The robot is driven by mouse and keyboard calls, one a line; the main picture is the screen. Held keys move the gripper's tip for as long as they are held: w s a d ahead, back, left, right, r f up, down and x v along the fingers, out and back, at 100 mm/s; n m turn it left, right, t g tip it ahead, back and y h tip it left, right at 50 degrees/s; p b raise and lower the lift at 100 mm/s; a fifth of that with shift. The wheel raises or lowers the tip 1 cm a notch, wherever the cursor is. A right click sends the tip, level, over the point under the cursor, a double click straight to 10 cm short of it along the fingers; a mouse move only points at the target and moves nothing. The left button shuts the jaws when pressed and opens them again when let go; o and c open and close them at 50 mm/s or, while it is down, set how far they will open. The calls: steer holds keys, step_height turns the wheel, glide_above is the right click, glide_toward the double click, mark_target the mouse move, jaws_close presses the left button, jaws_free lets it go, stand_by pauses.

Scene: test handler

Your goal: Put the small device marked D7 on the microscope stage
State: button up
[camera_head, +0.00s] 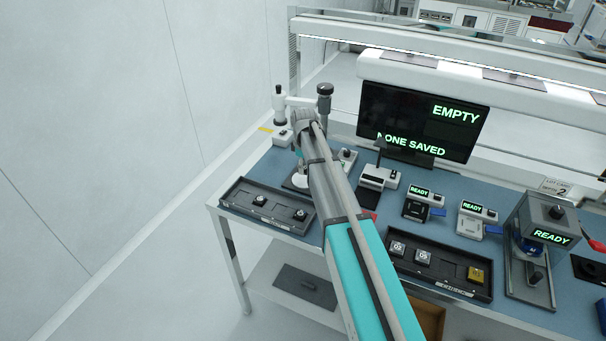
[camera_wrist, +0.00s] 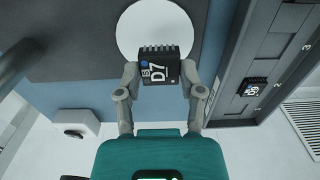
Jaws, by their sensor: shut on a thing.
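The small dark device marked D7 (camera_wrist: 158,66) is between the two fingers of my gripper (camera_wrist: 160,80) in the wrist view. My gripper is shut on it, with the D7 label facing the camera and a row of pins on its far side. The white round microscope stage (camera_wrist: 143,24) lies beyond the device, which overlaps its near edge in this view. I cannot tell the gap between them. In the head view, the stage (camera_head: 300,181) is partly hidden by my arm, and the microscope (camera_head: 325,92) stands behind it. The device is hidden there.
A dark tray (camera_head: 235,196) with two small devices is left of my arm. Another tray (camera_head: 455,286) holds several more. Two READY sockets (camera_head: 418,208) and a READY press (camera_head: 533,245) stand at right. A monitor (camera_head: 385,112) reads EMPTY and NONE SAVED.

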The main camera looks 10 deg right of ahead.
mark_target(304, 179)
steer(key=shift+w+d+f+b, duration=0.1)
steer(key=shift+w+f+b, duration=0.25)
steer(key=shift+f+b, duration=1.55)
steer(key=shift+f, duration=0.1)
steer(key=shift+f, duration=0.1)
steer(key=o, duration=1.1)
steer(key=shift+c, duration=0.2)
steer(key=shift+r, duration=0.25)
step_height(304, 179, up, 12)
steer(key=p, duration=1.2)
steer(key=shift+f, duration=0.1)
